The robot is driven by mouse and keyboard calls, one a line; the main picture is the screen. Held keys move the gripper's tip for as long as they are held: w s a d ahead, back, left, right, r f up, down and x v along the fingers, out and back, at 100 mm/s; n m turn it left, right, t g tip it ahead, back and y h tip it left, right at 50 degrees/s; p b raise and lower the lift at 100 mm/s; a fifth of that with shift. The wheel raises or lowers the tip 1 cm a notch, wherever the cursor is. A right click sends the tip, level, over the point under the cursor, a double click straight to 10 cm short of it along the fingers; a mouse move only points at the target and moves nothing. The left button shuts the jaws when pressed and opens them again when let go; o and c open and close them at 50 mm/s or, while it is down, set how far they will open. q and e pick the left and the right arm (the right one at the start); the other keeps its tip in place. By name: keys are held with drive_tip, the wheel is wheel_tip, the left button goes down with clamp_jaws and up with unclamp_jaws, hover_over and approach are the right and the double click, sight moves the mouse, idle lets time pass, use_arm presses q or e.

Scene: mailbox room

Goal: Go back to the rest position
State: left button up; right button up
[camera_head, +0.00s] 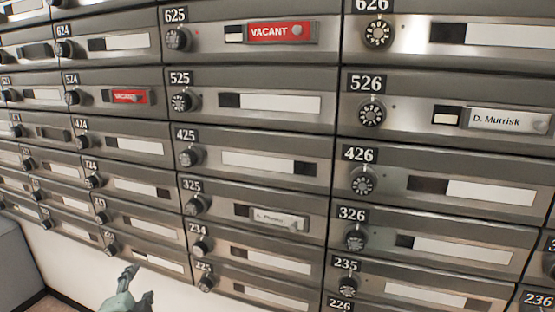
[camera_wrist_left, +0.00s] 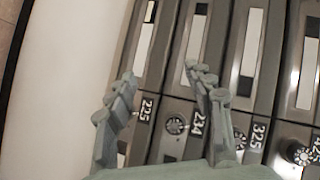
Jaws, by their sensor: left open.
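My left gripper (camera_head: 140,285) shows at the bottom of the head view, left of the middle, in front of the lowest mailbox rows. In the left wrist view my left gripper (camera_wrist_left: 165,90) has its two fingers apart with nothing between them. Beyond the fingers are mailbox 225 (camera_wrist_left: 146,108) and mailbox 234 (camera_wrist_left: 197,122). I cannot tell how far the fingertips are from the mailbox fronts. My right gripper is in neither view.
A wall of grey mailboxes with round dials fills the head view. Red VACANT plates mark box 625 (camera_head: 283,32) and box 524 (camera_head: 124,97). Box 526 has a D. Murrisk plate (camera_head: 508,120). White wall (camera_head: 75,255) lies below the boxes, with a grey block (camera_head: 14,262) at lower left.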

use_arm(q)
drive_tip(key=s+d+f+n+g+h, duration=0.2)
drive_tip(key=s+f+n+g, duration=0.8)
drive_tip(key=s+f, duration=1.5)
drive_tip(key=shift+s+d+f+g, duration=0.25)
drive_tip(key=shift+s+d+g, duration=0.4)
drive_tip(key=shift+s, duration=0.15)
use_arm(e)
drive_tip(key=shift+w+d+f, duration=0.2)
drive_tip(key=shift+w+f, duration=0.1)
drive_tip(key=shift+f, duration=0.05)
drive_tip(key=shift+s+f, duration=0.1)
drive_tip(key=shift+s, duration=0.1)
